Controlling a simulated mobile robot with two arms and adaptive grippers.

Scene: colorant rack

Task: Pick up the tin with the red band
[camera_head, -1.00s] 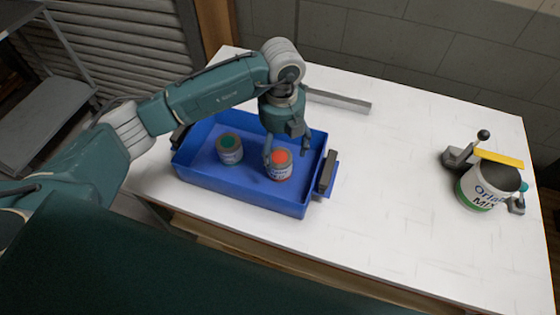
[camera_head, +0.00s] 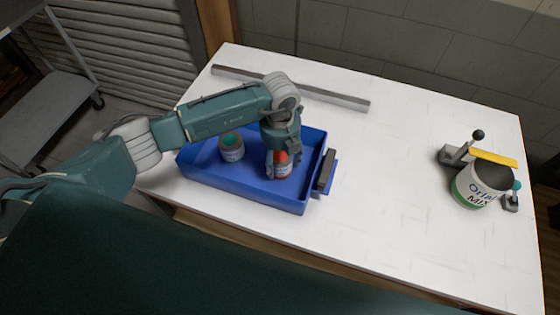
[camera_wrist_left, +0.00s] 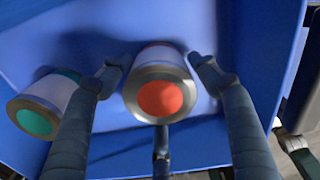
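The tin with the red band (camera_head: 282,168) stands inside the blue tray (camera_head: 238,188); its red-centred lid (camera_wrist_left: 160,98) faces the left wrist camera. My left gripper (camera_head: 279,155) is over it, pointing down, and hides part of it in the head view. In the left wrist view the left gripper (camera_wrist_left: 160,85) has its fingers spread around the tin, one on each side and one below; they look open, with narrow gaps. A tin with a green lid (camera_head: 231,147) stands in the tray to the left, also in the left wrist view (camera_wrist_left: 38,118). My right gripper is not in view.
The tray has dark handles, one (camera_head: 326,170) close to the right of the gripper. A grey bar (camera_head: 320,95) lies behind the tray. A large white-and-green can (camera_head: 470,192) stands in a clamp at the right. The table (camera_head: 400,180) between is clear.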

